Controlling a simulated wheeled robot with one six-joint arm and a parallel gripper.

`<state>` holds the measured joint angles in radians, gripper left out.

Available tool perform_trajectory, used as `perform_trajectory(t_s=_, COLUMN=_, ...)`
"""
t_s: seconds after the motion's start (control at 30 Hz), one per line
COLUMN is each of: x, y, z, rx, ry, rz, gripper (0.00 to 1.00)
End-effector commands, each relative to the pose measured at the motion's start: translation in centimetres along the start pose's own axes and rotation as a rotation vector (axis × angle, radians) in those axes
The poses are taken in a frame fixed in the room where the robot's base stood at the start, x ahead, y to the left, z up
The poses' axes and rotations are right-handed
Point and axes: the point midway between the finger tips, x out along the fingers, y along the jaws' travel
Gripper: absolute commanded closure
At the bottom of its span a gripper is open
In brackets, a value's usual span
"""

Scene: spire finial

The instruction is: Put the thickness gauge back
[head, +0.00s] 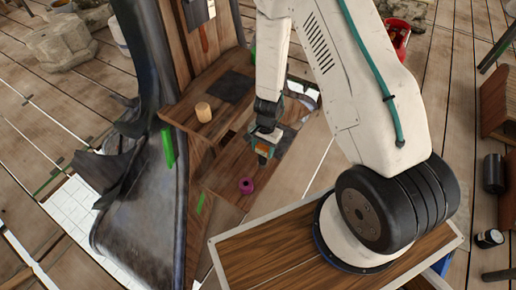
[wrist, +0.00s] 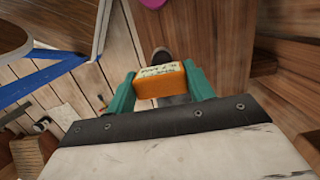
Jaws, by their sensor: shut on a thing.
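The thickness gauge is an orange block with a cream printed label and a grey end. In the wrist view the gauge (wrist: 162,86) sits between the two teal fingers of my gripper (wrist: 162,92), which are shut on its sides. In the head view my gripper (head: 266,140) holds the gauge (head: 263,151) over the lower wooden shelf (head: 228,165). The gauge's lower end points down. I cannot tell whether it touches the shelf. The arm and gripper hide part of the shelf behind it.
A magenta ring (head: 246,185) lies on the lower shelf near the gauge. A wooden cylinder (head: 203,112) and a dark pad (head: 235,87) are on the upper shelf. Another dark patch (head: 286,137) lies right of the gripper. A green piece (head: 167,147) is at the left.

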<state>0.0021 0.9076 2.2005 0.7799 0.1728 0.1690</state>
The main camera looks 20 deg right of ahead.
Motion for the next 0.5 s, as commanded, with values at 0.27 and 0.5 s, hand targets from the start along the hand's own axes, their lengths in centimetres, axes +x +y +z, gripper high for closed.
perform_trajectory(t_s=0.27, x=3.2, y=-0.5, z=-0.3, rx=-0.002, ry=0.000, rz=0.001, gripper=0.79)
perform_trajectory(t_s=0.5, x=3.6, y=-0.6, z=-0.3, rx=-0.005, ry=0.001, rz=0.000, gripper=0.79)
